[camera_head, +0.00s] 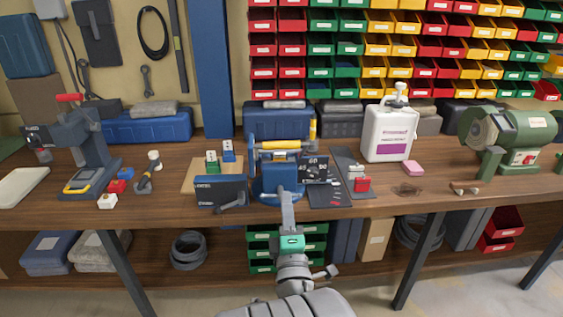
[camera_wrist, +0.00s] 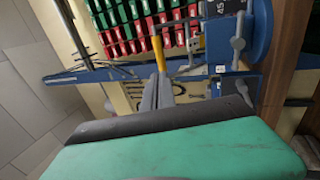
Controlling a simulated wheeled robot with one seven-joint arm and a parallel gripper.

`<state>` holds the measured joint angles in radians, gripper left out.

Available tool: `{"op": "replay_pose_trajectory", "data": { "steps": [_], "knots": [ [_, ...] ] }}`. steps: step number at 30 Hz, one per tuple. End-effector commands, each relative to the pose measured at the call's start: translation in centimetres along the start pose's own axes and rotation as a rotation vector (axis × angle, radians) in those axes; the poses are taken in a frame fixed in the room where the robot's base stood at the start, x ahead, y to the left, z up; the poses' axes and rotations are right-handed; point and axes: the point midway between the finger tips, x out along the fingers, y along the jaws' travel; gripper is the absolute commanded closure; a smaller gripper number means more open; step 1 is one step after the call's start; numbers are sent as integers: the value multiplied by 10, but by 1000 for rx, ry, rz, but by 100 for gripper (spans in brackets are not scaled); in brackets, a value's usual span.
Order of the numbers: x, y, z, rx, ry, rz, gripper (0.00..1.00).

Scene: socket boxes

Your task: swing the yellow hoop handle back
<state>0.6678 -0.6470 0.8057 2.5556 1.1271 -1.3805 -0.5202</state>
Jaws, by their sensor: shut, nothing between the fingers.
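The yellow hoop handle (camera_head: 280,145) is a yellow bar lying crosswise between blue side arms, at the top of the blue bench machine in the middle of the workbench. In the wrist view, a yellow bar (camera_wrist: 158,50) shows just beyond my fingertips. My gripper (camera_head: 286,193) reaches up from below, in front of the machine's blue body (camera_head: 272,178) and lower than the yellow bar in the picture. In the wrist view its grey fingers (camera_wrist: 158,84) are together and empty. I cannot tell whether the fingertips touch the bar.
A dark angle plate (camera_head: 314,170) with numbers stands right of the machine, and a dark blue box (camera_head: 221,190) stands left. A yellow upright grip (camera_head: 312,129) rises at the machine's right. A white jug (camera_head: 388,136) stands further right. The left front bench (camera_head: 170,200) has bare wood.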

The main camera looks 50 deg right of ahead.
Motion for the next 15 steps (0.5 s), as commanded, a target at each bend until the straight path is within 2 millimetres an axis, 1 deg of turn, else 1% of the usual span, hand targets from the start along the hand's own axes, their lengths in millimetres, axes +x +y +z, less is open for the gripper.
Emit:
{"op": "replay_pose_trajectory", "data": {
  "steps": [6, 8, 15],
  "knots": [
    [24, 0, 0, 3, -2, -1, 100],
    [39, 4, 0, 3, -1, -1, 100],
    [90, 5, 0, 6, 0, -2, 100]
  ]
}}
